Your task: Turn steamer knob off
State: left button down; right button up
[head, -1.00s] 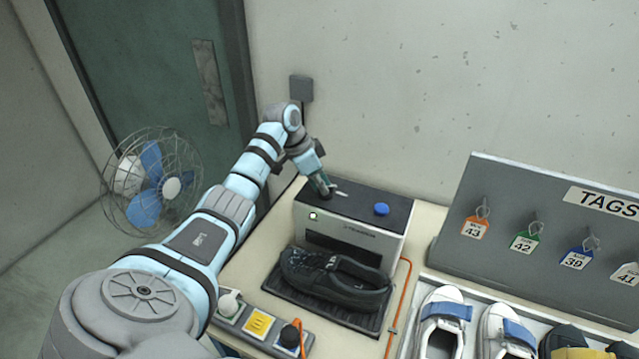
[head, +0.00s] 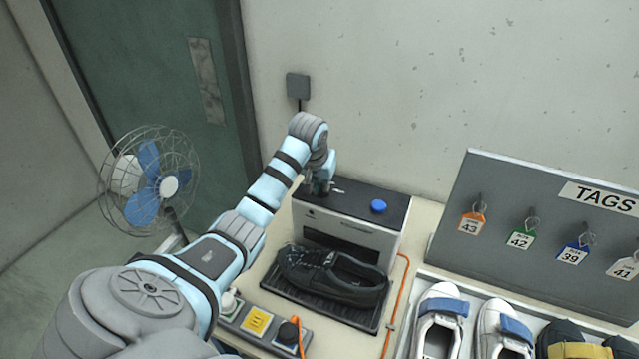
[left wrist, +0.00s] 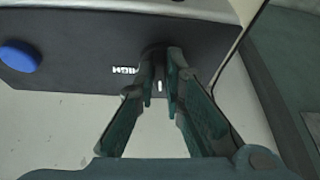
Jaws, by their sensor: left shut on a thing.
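The steamer (head: 350,235) is a white box with a black top at the back of the bench. On its top are a blue round button (head: 379,206) at the right and, at the left, the knob, which my gripper mostly hides in the head view. My left gripper (head: 320,190) comes down on the knob from above. In the left wrist view its fingertips are shut around the dark knob (left wrist: 158,52). A "HIGH" label and a short white mark show near the fingers. My right gripper is not in view.
A black shoe (head: 335,280) sits on a dark tray before the steamer. A switch panel (head: 255,325) is at front left, an orange cable (head: 392,310) at right. White shoes (head: 440,320) and a tag board (head: 540,215) stand further right. A fan (head: 150,185) is left.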

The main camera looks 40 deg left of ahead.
pick_arm(q)
jog(key=n, duration=0.2)
jog(key=n+g+y, duration=0.1)
jog(key=n, duration=0.2)
jog(key=shift+w+d+n+y, duration=0.2)
jog(key=shift+w+n+y, duration=0.1)
jog(key=shift+y, duration=0.1)
jog(key=n+g, duration=0.1)
jog(key=n, duration=0.1)
jog(key=n+g, duration=0.1)
jog(key=n, duration=0.2)
jog(key=shift+w+r+y, duration=0.1)
jog(key=shift+w+y, duration=0.05)
jog(key=shift+y, duration=0.25)
jog(key=c, duration=1.8)
grip_release()
jog(key=shift+o, duration=0.6)
jog(key=shift+a, duration=0.1)
